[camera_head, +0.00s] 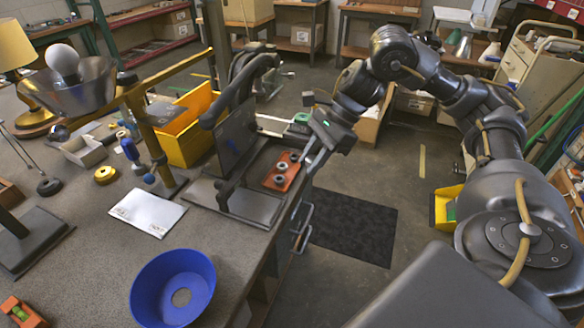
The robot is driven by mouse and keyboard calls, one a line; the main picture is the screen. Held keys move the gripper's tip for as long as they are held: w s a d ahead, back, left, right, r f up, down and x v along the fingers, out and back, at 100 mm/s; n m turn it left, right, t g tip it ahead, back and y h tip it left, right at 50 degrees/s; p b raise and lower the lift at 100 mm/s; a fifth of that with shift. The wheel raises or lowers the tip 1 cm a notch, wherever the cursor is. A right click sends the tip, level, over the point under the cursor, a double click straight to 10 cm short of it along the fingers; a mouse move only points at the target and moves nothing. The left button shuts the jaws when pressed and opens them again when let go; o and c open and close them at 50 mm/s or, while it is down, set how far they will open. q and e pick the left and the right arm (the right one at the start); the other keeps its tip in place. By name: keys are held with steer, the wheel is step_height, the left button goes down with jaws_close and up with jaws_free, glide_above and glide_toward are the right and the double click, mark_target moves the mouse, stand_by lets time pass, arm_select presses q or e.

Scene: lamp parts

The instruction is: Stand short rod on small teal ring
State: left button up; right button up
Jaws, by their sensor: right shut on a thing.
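My right gripper (318,148) is over the bench's right edge, beside the red-orange block (283,171) with two grey rings on it. It is shut on a thin piece, taken to be the short rod, which is small and mostly hidden by the fingers. I cannot make out the small teal ring with certainty. A small green part (301,118) lies behind the gripper, and its shape is unclear. My left gripper is not in view.
A black upright panel on a flat base (250,205) stands left of the block. Bare bench lies around the bowl.

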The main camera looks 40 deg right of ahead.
steer(key=shift+s+d+r, duration=0.25)
steer(key=shift+s+d, duration=0.05)
steer(key=shift+d, duration=0.1)
steer(key=shift+a+r, duration=0.1)
steer(key=shift+r, duration=0.05)
steer(key=w+a+r+n+g+p, duration=0.1)
steer(key=a+r+n+g+p, duration=0.2)
steer(key=a+p, duration=0.4)
steer(key=a+r+n+g+h+p, duration=0.1)
steer(key=a+r+n+g+p, duration=0.2)
steer(key=a+r+n+p, duration=0.3)
steer(key=a+n+p, duration=0.1)
steer(key=p, duration=0.4)
steer(key=shift+w+r+n+p, duration=0.15)
steer(key=shift+w+n+p, duration=0.15)
steer(key=shift+w+p, duration=0.1)
